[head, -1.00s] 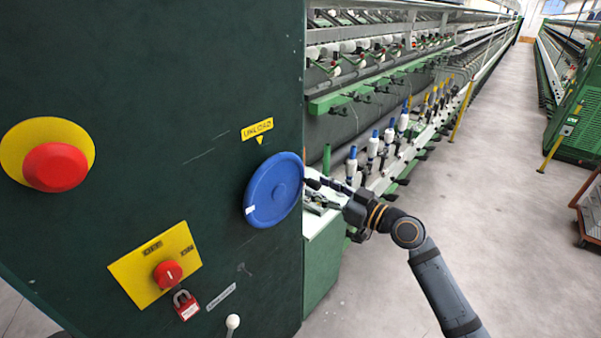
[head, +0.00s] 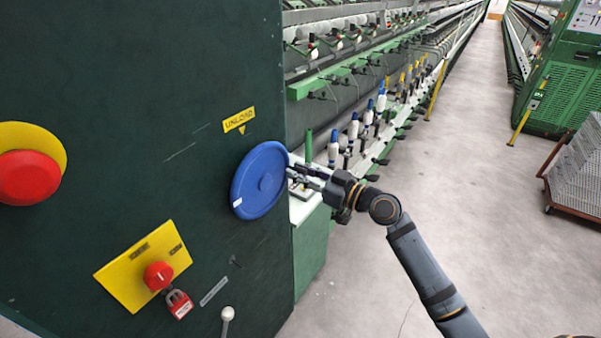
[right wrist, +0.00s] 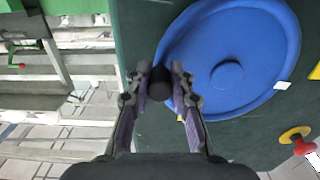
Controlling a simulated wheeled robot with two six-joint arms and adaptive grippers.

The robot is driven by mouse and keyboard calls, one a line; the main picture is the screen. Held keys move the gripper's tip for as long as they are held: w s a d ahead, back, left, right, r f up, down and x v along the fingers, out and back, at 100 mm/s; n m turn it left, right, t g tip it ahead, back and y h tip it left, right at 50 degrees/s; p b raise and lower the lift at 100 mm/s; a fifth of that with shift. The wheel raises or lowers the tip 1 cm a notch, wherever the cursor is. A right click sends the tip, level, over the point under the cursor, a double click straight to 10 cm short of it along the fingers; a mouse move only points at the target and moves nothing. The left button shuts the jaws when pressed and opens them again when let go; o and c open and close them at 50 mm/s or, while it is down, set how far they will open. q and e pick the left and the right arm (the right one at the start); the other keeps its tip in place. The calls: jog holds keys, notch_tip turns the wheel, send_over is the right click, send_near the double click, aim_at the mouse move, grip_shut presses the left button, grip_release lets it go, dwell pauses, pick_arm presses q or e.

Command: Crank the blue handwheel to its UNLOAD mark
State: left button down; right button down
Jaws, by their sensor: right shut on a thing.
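The blue handwheel (head: 259,181) is on the dark green machine panel. A white mark (head: 238,204) sits at its lower left rim. The yellow UNLOAD label (head: 238,120), with a small pointer (head: 242,131) under it, is above the wheel, so the white mark is well away from the pointer. My right gripper (head: 297,171) is at the wheel's right edge. In the right wrist view its fingers are shut on the dark crank handle (right wrist: 160,82) near the rim of the wheel (right wrist: 235,60). My left gripper is not in view.
A red mushroom button (head: 25,178) is at the left. Below the wheel are a yellow plate (head: 122,283) with a red switch (head: 158,276), a red padlock (head: 179,304) and a white-knobbed lever (head: 227,314). Spinning frames (head: 370,75) run along the aisle.

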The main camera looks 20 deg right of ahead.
jog(key=shift+f, duration=0.1)
jog(key=shift+f+m+b, duration=0.35)
jog(key=shift+m+b, duration=0.05)
jog(key=s+a+f+m, duration=0.5)
jog(key=a+f+m, duration=0.1)
jog(key=m, duration=0.9)
jog(key=shift+s+a+f+m, duration=0.2)
jog(key=shift+a+f+m, duration=0.1)
jog(key=shift+a+f, duration=0.15)
jog(key=c, duration=1.1)
grip_release()
jog(key=shift+c, duration=0.2)
